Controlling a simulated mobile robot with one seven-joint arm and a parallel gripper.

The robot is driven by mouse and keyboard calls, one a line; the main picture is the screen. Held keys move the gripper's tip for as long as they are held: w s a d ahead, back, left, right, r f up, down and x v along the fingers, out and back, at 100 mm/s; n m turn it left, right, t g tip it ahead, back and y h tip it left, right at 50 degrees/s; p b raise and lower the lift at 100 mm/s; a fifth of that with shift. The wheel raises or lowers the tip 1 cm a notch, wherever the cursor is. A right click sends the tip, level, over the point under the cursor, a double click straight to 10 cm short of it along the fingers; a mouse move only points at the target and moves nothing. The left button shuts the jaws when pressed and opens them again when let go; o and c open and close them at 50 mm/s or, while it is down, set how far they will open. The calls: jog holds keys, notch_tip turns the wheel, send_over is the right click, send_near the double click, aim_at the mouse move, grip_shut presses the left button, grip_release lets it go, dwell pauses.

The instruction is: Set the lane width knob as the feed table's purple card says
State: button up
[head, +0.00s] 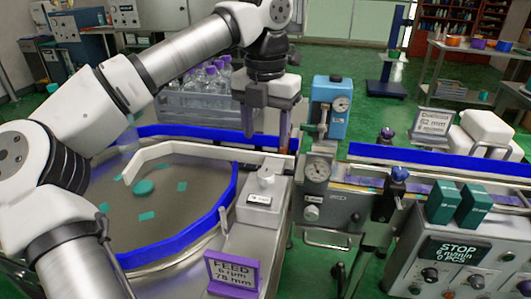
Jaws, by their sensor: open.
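The purple card (232,275) stands at the front of the feed table (150,205) and appears to read "FEED, 6 rpm, 78 mm". A pale knob (267,178) sits on a light grey block at the table's right side, with a small white label (260,199) too small to read. I cannot tell for sure that it is the lane width knob. My gripper (265,137) points down with its fingers apart and empty. In the picture it is above the pale knob and apart from it; the depth between them is unclear.
A clear bin of purple-capped bottles (205,85) stands behind. A grey card (433,122) appears to read "62 mm". A control box (462,250) shows "STOP".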

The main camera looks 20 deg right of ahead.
jog(key=shift+r, duration=2.2)
